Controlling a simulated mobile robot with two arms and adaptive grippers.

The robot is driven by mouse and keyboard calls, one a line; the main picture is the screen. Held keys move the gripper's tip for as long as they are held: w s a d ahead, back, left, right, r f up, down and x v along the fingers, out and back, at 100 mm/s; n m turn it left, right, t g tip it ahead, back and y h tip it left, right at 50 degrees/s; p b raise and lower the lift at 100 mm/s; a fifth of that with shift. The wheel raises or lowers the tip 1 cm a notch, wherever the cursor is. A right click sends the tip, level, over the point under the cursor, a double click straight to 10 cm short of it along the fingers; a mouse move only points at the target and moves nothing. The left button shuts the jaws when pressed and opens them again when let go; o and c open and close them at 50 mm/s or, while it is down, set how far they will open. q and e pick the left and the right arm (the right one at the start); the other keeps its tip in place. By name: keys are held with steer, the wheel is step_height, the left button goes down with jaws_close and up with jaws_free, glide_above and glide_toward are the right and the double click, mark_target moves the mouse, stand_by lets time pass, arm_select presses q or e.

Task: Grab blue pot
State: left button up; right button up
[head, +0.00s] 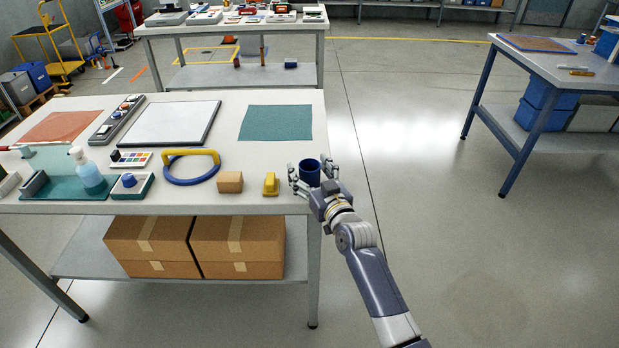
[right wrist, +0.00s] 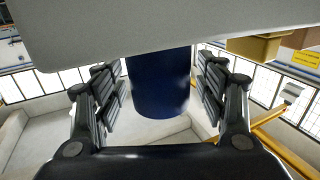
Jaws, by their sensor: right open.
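The blue pot (head: 309,172) is a small dark blue cylinder with an open top, at the right front corner of the near table. My right gripper (head: 312,178) is open, with its fingers on either side of the pot. In the right wrist view the pot (right wrist: 160,85) stands between the two finger pads of the gripper (right wrist: 160,95), with gaps visible on both sides. A pale slab hides one end of the pot there. My left gripper is not in view.
A yellow block (head: 271,184) and a tan block (head: 230,182) sit left of the pot on the near table (head: 230,135). A teal mat (head: 276,122) lies behind. The floor (head: 440,240) to the right is clear.

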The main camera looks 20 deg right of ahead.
steer(key=c, duration=1.1)
